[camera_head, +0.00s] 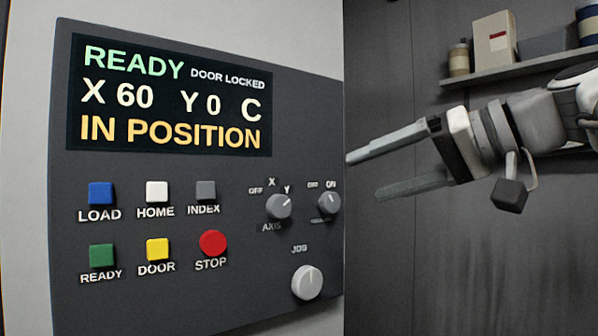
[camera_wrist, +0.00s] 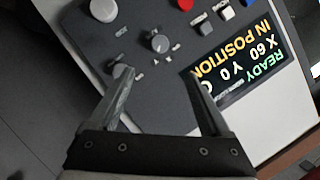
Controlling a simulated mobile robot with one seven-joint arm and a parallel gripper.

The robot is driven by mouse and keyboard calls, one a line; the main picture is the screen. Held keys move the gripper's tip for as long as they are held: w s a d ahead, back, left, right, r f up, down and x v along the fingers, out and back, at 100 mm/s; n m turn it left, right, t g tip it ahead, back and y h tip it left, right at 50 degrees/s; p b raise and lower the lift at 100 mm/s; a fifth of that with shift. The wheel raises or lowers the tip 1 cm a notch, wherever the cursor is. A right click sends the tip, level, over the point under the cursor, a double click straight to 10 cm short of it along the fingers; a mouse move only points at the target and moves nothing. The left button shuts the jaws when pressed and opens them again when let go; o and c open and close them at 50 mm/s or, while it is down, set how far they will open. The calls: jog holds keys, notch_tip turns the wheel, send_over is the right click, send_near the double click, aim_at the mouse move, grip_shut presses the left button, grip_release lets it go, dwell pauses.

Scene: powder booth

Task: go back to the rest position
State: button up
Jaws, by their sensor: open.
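My gripper (camera_head: 400,168) is open and empty, to the right of the control panel (camera_head: 150,232) in the head view. Its two fingers point left toward the panel's right edge, apart from each other. In the wrist view, my gripper (camera_wrist: 158,88) shows its fingers spread, with the panel (camera_wrist: 150,100) beyond them and nothing between the tips. I cannot tell the gap between the fingertips and the panel. The panel's display (camera_head: 170,98) reads "READY", "DOOR LOCKED", "X 60 Y 0 C" and "IN POSITION".
The panel carries several buttons, a red STOP button (camera_head: 213,243), the AXIS knob (camera_head: 279,206), an ON switch knob (camera_head: 329,202) and the JOG knob (camera_head: 307,282). A shelf (camera_head: 520,68) with jars and boxes is above my arm. The dark wall below my arm looks clear.

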dwell(0.3)
jog(key=s+f+g+h+p, duration=0.1)
jog(key=s+f+h+p, duration=0.1)
jog(key=f, duration=0.7)
jog(key=s+f+m+g+h+p, duration=0.1)
jog(key=s+f+h+p, duration=0.2)
jog(key=f, duration=0.7)
jog(key=s+d+f+g+h+p, duration=0.1)
jog(key=s+f+g+h+p, duration=0.1)
jog(key=s+f+h, duration=0.4)
jog(key=s+f+p, duration=0.1)
jog(key=s+f, duration=0.2)
jog(key=f, duration=0.1)
jog(key=shift+f, duration=0.25)
